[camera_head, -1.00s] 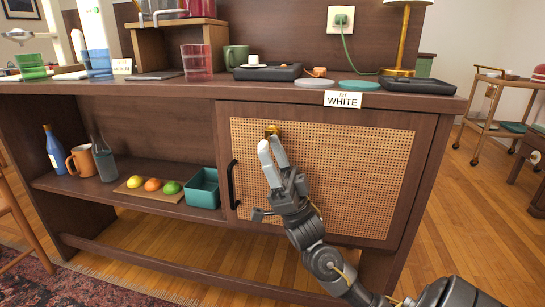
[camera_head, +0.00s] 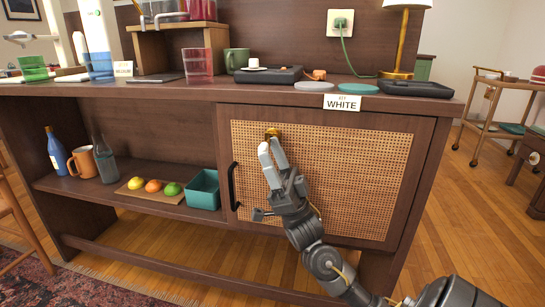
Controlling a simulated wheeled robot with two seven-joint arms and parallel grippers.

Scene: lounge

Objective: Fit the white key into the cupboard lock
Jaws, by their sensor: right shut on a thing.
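The cupboard door (camera_head: 350,170) has a woven cane panel in a dark wood frame and is shut. A brass lock (camera_head: 272,133) sits near the top left of the panel. My right gripper (camera_head: 270,150) is in front of the door with its pale fingertips just below the lock. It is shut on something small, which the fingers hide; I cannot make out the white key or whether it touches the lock. A sign reading "WHITE" (camera_head: 342,103) is on the cupboard's top edge above the door. My left gripper is not in view.
A black handle (camera_head: 232,186) stands out at the door's left edge. The open shelf at left holds a teal bin (camera_head: 203,190), several fruits, an orange mug (camera_head: 82,161) and bottles. The top carries a black tray (camera_head: 268,75), a lamp (camera_head: 400,40) and coasters.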

